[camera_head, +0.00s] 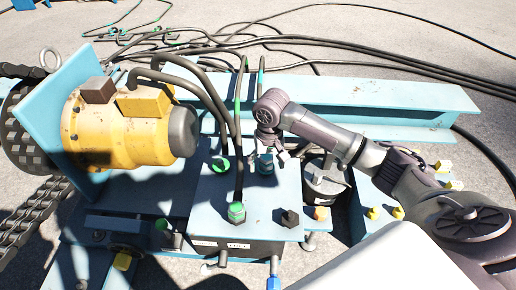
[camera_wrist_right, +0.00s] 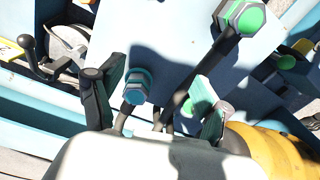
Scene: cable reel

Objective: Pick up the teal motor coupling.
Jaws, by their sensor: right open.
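The teal motor coupling (camera_head: 265,165) stands upright on the light blue plate (camera_head: 262,199), with a teal ring at its base and a blue hex body. My right gripper (camera_head: 274,150) is over it, pointing down, open and empty. In the right wrist view the coupling (camera_wrist_right: 136,87) shows between the two fingers of the right gripper (camera_wrist_right: 157,97), nearer the left finger. Whether the fingertips reach down around it I cannot tell. My left gripper is in neither view.
Green couplings with black hoses (camera_head: 236,212) stand on the same plate, beside a black hex fitting (camera_head: 290,218). A yellow motor (camera_head: 130,130) is at left. A dark cylinder (camera_head: 323,180) is right of the plate. Loose cables (camera_head: 400,62) lie behind the blue beam (camera_head: 370,95).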

